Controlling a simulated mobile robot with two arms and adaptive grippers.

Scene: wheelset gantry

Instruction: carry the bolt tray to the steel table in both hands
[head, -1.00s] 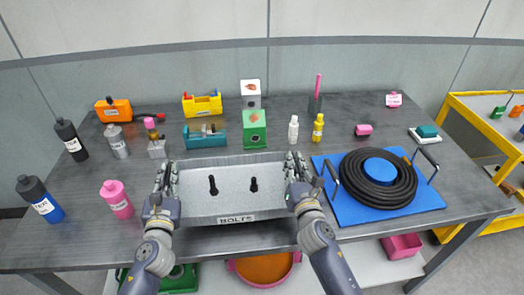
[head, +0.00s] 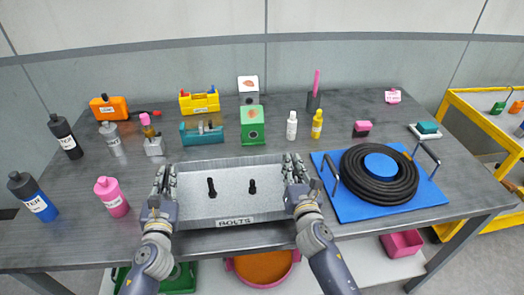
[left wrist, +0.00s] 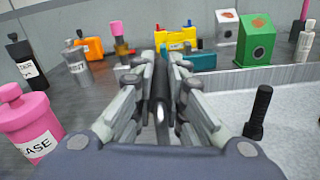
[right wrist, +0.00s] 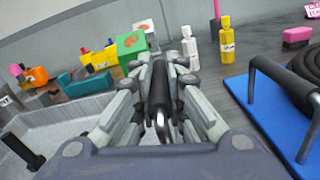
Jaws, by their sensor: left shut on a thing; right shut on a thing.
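The bolt tray (head: 232,207) is a shallow grey metal tray with a BOLTS label on its front. Two black bolts stand in it, a left one (head: 212,187) and a right one (head: 252,186). My left gripper (head: 166,178) is shut on the dark bar handle (left wrist: 160,90) at the tray's left side. My right gripper (head: 292,170) is shut on the matching handle (right wrist: 160,92) at the right side. The tray is at the front edge of a dark grey steel table (head: 75,240). I cannot tell whether it touches the tabletop.
A blue board (head: 338,218) with a coiled black hose (head: 352,180) lies close to the right. A pink bottle (head: 111,197) stands to the left. A teal toolbox (head: 202,133) and a green box (head: 252,126) stand behind the tray. A yellow-framed table (head: 470,125) is at far right.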

